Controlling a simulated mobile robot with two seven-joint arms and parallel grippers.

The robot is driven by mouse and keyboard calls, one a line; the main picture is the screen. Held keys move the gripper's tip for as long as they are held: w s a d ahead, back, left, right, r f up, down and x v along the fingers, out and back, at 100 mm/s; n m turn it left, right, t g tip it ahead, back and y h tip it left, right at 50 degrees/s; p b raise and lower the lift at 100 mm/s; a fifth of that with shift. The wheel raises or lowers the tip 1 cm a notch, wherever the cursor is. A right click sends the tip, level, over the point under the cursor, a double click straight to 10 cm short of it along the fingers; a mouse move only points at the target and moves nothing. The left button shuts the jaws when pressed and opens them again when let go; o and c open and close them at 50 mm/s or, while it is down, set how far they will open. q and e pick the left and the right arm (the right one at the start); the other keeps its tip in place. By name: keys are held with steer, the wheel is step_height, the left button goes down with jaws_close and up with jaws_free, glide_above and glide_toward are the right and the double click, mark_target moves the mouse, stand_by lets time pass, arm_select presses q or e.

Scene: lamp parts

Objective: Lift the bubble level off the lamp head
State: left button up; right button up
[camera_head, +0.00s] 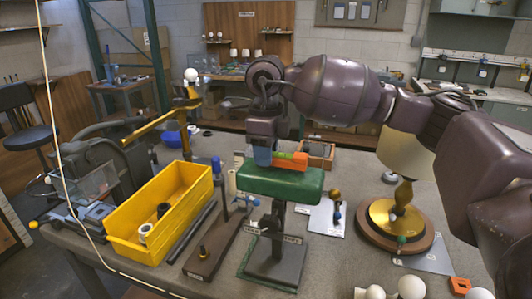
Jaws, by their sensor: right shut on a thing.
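The bubble level (292,161) is a short orange bar with a green part, at the top of the green lamp head (281,184). The lamp head is a flat, rounded green block on a dark upright post with a square base (273,262). My right gripper (263,157) points down from above and is shut on the left part of the level. The fingers hide that end of the level. The level lies along the lamp head's top; I cannot tell whether it touches it or is slightly above. My left gripper does not show.
A yellow bin (165,205) with small parts stands left. A brown stand (217,245) with a blue-topped rod is beside the post. A brass lamp on a round wooden base (402,224) stands right, partly behind my arm. White bulbs (411,287) lie at the front right.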

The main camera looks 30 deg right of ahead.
steer(key=shift+r, duration=0.2)
jaws_close()
steer(key=shift+r+p, duration=0.55)
steer(key=shift+r, duration=0.65)
steer(key=shift+r+p, duration=0.4)
steer(key=shift+r, duration=0.05)
steer(key=shift+r+p, duration=0.55)
steer(key=shift+r, duration=1)
